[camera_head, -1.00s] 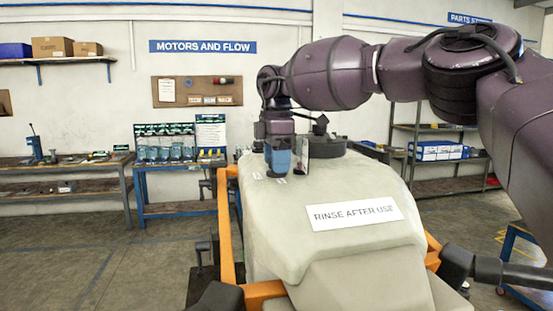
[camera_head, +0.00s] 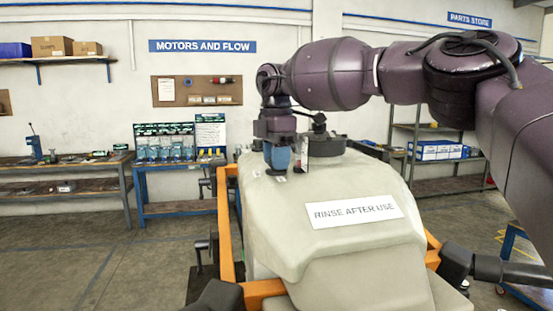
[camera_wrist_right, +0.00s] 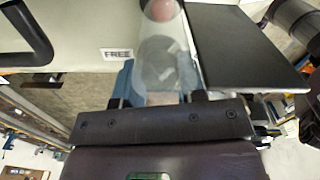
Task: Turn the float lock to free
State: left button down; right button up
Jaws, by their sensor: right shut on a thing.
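My right gripper (camera_head: 277,157) points down onto the top of the pale tank (camera_head: 290,225), its blue fingers (camera_wrist_right: 124,84) touching or very near the surface. In the right wrist view the fingers are closed around a part at the foot of a clear tube (camera_wrist_right: 168,65) with a red ball (camera_wrist_right: 159,9) in it. I take this part to be the float lock; it is mostly hidden by the fingers. A label reading FREE (camera_wrist_right: 118,54) lies on the tank beside the fingers. My left gripper is not in view.
A dark flat plate (camera_wrist_right: 245,45) stands right beside the tube. A dark round cap (camera_head: 326,145) sits behind the gripper. An orange frame (camera_head: 227,230) surrounds the tank. A sign RINSE AFTER USE (camera_head: 354,211) lies on the clear front slope.

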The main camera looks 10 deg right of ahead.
jog(key=shift+n, duration=2.1)
jog(key=o, duration=0.9)
jog(key=shift+o, duration=0.2)
jog(key=shift+r, duration=0.15)
notch_tip(320, 180, up, 11)
jog(key=shift+f, duration=0.2)
